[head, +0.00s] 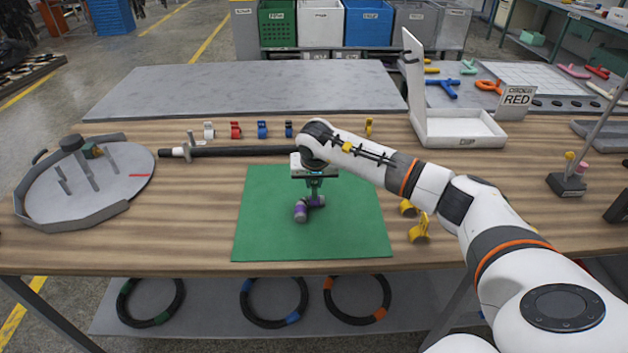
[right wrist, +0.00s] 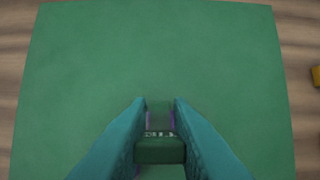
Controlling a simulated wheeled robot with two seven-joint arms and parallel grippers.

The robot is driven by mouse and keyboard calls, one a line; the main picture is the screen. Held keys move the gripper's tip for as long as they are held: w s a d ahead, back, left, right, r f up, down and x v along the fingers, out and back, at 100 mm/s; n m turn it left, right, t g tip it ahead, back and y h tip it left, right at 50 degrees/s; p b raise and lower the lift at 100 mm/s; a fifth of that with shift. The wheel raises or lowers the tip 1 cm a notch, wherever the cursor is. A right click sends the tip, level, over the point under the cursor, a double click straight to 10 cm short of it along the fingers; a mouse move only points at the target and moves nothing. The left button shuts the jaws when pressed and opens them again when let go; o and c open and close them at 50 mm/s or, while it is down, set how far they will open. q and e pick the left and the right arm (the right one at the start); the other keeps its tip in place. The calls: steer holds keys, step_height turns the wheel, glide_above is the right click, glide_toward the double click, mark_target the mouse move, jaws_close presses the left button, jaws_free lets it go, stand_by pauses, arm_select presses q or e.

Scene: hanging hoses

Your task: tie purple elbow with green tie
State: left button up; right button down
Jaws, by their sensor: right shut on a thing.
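The purple elbow (head: 303,210), a short bent piece with greyish bands, lies on the green mat (head: 265,225). My right gripper (head: 315,190) points down directly over it. In the right wrist view the teal fingers (right wrist: 160,120) are closed around a dark green block with pale marks, which looks like the green tie (right wrist: 160,150). Purple slivers of the elbow (right wrist: 149,120) show beside the inner finger faces, so tie and elbow are very close or touching. Whether the tie encircles the elbow is hidden. My left gripper is not in view.
Small white, red and blue clips (head: 236,130) stand behind a black rod (head: 235,151). Yellow pieces (head: 419,229) lie right of the mat under my arm. A round grey fixture (head: 45,205) is at left; an open white box (head: 460,141) stands back right. The mat's left part is clear.

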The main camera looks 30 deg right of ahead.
steer(key=shift+f, duration=0.2)
steer(key=shift+f+b, duration=0.75)
steer(key=shift+f, duration=0.4)
